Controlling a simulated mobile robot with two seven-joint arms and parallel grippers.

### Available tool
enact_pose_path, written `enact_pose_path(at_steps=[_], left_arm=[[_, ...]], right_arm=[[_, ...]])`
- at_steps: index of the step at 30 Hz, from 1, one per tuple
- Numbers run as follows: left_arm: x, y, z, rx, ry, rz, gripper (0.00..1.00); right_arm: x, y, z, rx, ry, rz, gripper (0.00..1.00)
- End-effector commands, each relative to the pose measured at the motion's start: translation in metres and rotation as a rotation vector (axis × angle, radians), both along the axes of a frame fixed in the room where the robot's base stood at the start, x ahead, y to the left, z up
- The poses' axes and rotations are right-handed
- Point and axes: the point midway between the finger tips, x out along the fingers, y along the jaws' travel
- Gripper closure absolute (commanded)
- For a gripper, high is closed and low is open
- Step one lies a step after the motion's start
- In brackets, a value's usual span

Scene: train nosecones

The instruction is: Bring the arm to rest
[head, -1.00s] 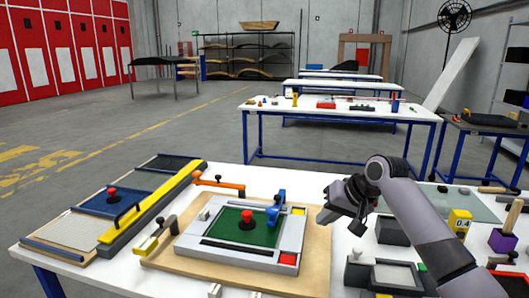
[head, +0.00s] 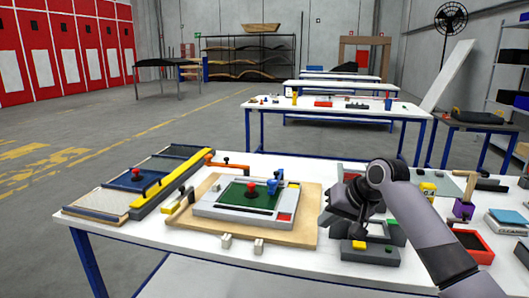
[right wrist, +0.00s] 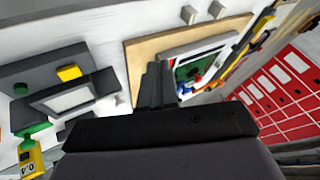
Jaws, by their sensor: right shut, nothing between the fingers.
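My right gripper (head: 330,222) is in the head view, at the end of the grey arm that comes in from the right. It is above the white table (head: 200,250), just right of the wooden board with the framed green panel (head: 250,196). Its fingers are together with nothing between them. In the right wrist view the dark fingers (right wrist: 155,88) show close together, in front of the wooden board (right wrist: 128,62). My left gripper shows in neither view.
A grey fixture with a yellow block (head: 359,245) stands under the right gripper. A yellow-barred fixture (head: 170,182) lies at the table's left. A purple holder (head: 463,209) and red tray (head: 470,241) stand at the right.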

Motion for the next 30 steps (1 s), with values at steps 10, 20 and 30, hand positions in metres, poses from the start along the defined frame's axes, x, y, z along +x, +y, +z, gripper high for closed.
enact_pose_path(at_steps=[10, 20, 30], left_arm=[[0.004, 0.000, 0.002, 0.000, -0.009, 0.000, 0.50], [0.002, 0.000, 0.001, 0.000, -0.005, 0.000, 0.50], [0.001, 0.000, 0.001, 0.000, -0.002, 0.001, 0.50]], right_arm=[[-0.039, 0.004, -0.129, -0.025, -0.080, -0.005, 1.00], [-0.116, -0.005, -0.231, -0.082, -0.201, -0.022, 1.00], [-0.222, -0.025, -0.289, -0.184, -0.329, -0.028, 1.00]])
